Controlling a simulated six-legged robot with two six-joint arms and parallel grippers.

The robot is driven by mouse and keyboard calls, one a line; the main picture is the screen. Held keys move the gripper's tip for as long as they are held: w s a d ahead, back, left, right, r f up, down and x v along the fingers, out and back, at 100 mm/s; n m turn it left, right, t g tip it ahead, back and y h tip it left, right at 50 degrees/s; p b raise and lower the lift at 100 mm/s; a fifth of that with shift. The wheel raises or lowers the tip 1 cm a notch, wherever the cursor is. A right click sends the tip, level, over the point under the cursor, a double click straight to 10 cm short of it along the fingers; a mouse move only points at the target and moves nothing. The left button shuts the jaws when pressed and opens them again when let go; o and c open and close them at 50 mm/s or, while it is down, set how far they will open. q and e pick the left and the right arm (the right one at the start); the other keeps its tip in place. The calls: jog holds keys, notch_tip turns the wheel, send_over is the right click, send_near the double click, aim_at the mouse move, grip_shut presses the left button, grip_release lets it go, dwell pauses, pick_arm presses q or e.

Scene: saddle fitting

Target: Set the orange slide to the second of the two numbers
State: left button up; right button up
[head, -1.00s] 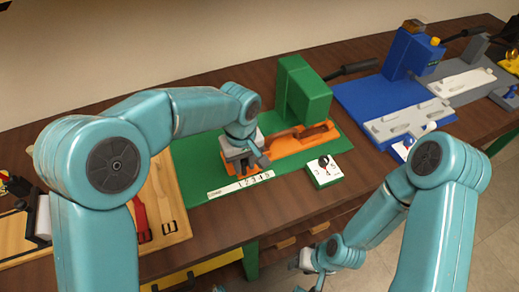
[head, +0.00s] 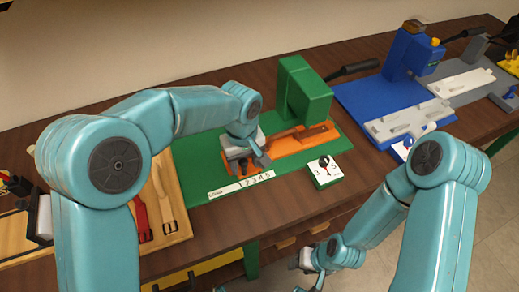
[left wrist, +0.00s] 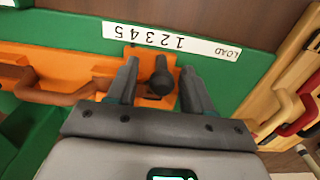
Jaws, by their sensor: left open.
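The orange slide (head: 290,142) lies on the green base plate (head: 190,170), with a brown strap piece (left wrist: 60,95) along it. A dark upright knob (left wrist: 161,78) stands at the slide's end. My left gripper (left wrist: 160,88) is open, with one finger on either side of the knob; I cannot tell whether they touch it. A white scale strip (head: 240,186) marked LOAD and 1 to 5 lies along the plate's front edge. A small green block with a white face (head: 327,170) carries numbers and a dark pointer. My right gripper (head: 303,262) is low, beyond the table's front edge, its jaws unclear.
A green press head (head: 303,88) with a dark handle stands behind the slide. A blue station (head: 375,100) with grey-white parts is at the right. A wooden board (head: 170,205) with red and tan straps lies at the left. Dark table shows in front of the plate.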

pick_arm(q)
jog(key=shift+r+p, duration=1.9)
jog(key=shift+r, duration=1.05)
jog(key=shift+f, duration=0.1)
jog(key=shift+s, duration=0.15)
